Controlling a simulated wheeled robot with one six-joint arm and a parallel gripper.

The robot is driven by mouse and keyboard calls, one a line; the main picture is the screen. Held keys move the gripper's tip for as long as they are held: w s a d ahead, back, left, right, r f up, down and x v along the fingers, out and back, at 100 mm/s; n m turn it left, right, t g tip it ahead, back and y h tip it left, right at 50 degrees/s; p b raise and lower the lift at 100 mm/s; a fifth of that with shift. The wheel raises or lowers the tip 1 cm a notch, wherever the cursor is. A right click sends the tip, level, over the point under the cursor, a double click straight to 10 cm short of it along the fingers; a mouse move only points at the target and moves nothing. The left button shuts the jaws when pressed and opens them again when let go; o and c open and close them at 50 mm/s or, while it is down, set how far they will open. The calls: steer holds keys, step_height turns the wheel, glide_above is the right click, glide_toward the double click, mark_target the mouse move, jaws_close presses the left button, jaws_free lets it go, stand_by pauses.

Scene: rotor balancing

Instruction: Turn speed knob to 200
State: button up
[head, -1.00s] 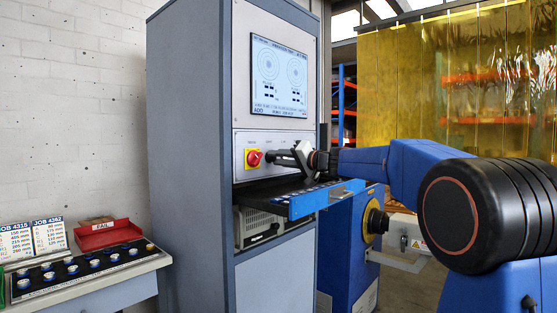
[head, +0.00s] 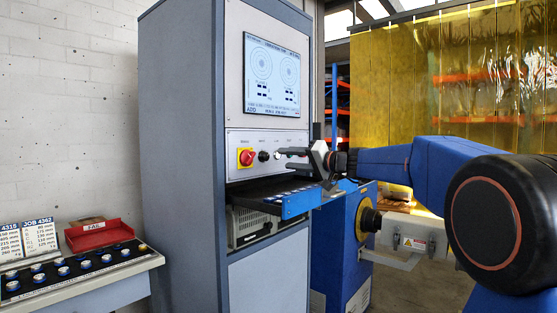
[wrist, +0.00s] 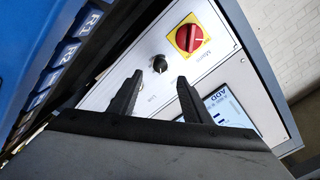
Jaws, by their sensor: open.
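The black knob (head: 263,156), which looks like the speed knob, sits on the grey control panel beside the red switch. It also shows in the wrist view (wrist: 160,66), with a small pale mark on it; its setting and label are too small to read. My gripper (head: 281,158) is open and empty, in front of the panel and to the right of the knob in the head view. In the wrist view my gripper's fingers (wrist: 158,76) point toward the panel, with the knob appearing between and just beyond their tips. They look apart from it.
A red switch on a yellow plate (head: 246,157) is left of the knob. The screen (head: 272,75) is above. A dark shelf with a blue labelled front (head: 300,203) juts out below my gripper. A red tray (head: 98,235) stands at left.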

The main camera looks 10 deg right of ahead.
steer(key=v, duration=0.9)
steer(key=shift+s, duration=0.1)
